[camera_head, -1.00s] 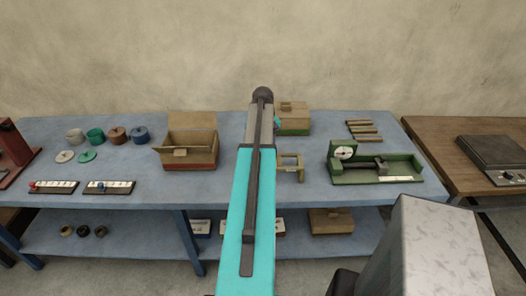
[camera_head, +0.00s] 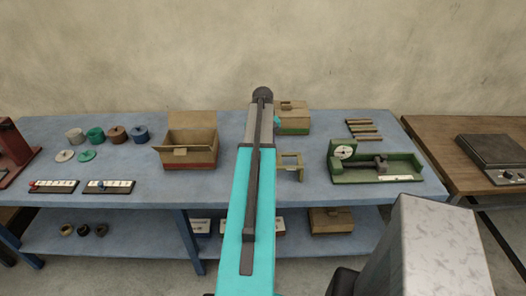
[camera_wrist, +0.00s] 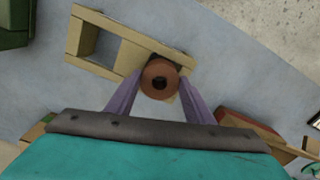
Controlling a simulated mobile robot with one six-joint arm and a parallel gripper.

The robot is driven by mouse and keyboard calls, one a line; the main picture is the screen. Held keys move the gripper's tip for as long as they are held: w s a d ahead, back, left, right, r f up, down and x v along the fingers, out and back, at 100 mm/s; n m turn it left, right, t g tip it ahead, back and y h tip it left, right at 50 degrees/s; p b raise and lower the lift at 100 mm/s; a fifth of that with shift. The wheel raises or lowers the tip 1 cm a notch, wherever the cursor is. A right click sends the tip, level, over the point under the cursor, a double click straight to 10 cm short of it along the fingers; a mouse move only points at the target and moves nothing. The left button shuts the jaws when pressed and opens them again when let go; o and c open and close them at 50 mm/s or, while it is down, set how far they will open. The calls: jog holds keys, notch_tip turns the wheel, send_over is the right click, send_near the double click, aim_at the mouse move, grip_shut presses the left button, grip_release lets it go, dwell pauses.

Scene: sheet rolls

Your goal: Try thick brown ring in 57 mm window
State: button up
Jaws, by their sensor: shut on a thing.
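The brown ring (camera_wrist: 150,71), thick-walled with a dark centre hole, is in the wrist view between the two purple fingers of my gripper (camera_wrist: 160,88), which is shut on it. A tan window gauge (camera_wrist: 86,15) lies beyond it; one square opening shows to the left of the ring. The ring overlaps the right part of the gauge in this view and hides what is there. I cannot tell whether it touches the gauge. In the head view the gauge (camera_head: 300,172) stands on the blue bench, just right of my arm, which hides the gripper and ring.
An open cardboard box (camera_head: 188,165) stands left of my arm, with several rolls (camera_head: 116,135) and two marked strips (camera_head: 108,187) further left. A green measuring fixture (camera_head: 375,165) is at right. A closed box (camera_head: 294,122) stands behind the gauge. Bare bench lies between.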

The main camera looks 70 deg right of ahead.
dwell(0.8)
jog(key=o, duration=1.6)
jog(key=shift+o, duration=0.2)
jog(key=shift+r+p, duration=2.15)
jog(key=shift+r, duration=1.3)
